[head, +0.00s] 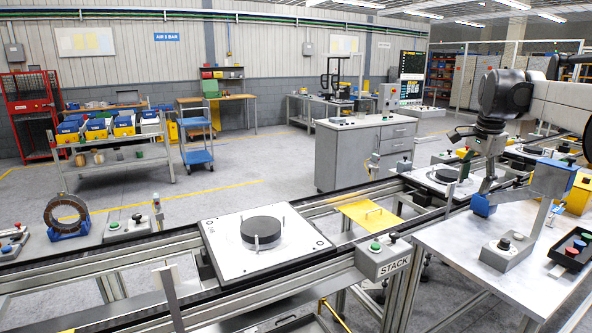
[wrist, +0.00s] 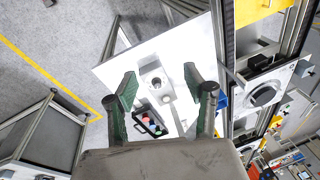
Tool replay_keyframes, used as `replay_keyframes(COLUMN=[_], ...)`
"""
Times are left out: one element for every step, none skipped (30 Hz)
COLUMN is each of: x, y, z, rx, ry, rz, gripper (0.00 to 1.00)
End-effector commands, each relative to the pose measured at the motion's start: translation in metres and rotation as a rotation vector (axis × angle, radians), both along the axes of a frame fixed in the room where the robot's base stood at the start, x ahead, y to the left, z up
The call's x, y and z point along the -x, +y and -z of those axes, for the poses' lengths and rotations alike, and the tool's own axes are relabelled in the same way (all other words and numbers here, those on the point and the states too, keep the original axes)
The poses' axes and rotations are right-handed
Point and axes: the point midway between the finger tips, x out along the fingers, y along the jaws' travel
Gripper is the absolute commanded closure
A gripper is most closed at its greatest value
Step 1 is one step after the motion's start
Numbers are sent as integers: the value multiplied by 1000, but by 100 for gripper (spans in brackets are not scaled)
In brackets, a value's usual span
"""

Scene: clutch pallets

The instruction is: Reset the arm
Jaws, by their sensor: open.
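My gripper (wrist: 160,75) is open in the wrist view. Its two dark green-padded fingers stand well apart with nothing between them. Below them is a white worktable (wrist: 127,70) with a grey button box (wrist: 156,82). A dark tray (wrist: 150,124) with coloured round pieces lies on the table, partly seen between the fingers. In the head view my arm reaches in from the right edge. My gripper (head: 487,160) hangs below the black wrist joint at the right, above the worktable (head: 455,240); its fingers are hard to make out there.
A conveyor carries a white pallet (head: 220,248) with a dark disc (head: 262,229). A second pallet (head: 428,177) lies farther along. A STACK button box (head: 382,259) stands by the near rail. A grey cabinet (head: 350,157) stands behind the conveyor.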

Motion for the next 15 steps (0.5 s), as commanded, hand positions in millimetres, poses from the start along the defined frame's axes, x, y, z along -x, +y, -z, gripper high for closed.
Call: replay_keyframes(x=[10, 15, 23, 29, 34, 42, 48, 55, 63, 70, 77, 86, 93, 100, 110], y=[15, 23, 33, 41, 49, 58, 66, 73, 83, 90, 97, 106, 113, 119, 128], z=[-4, -6, -9, -10, -11, -13, -13, -14, -15, -15, -15, -14, -14, -13, -12], rx=[10, 17, 26, 34, 41, 50, 57, 65, 76, 83, 91, 101, 110, 118, 129], ry=[-10, -16, -24, -30, -37, -44, -50, -57, -65, -71, -77, -86, -92, -98, -107], rz=[-42, -67, -101, -128, -153, -188, -213, -239, -273, -299, -323, -358, -384, -409, -442], gripper=[52, 52, 52, 52, 52, 52, 52, 52, 52, 52, 52, 52, 52, 52, 52])
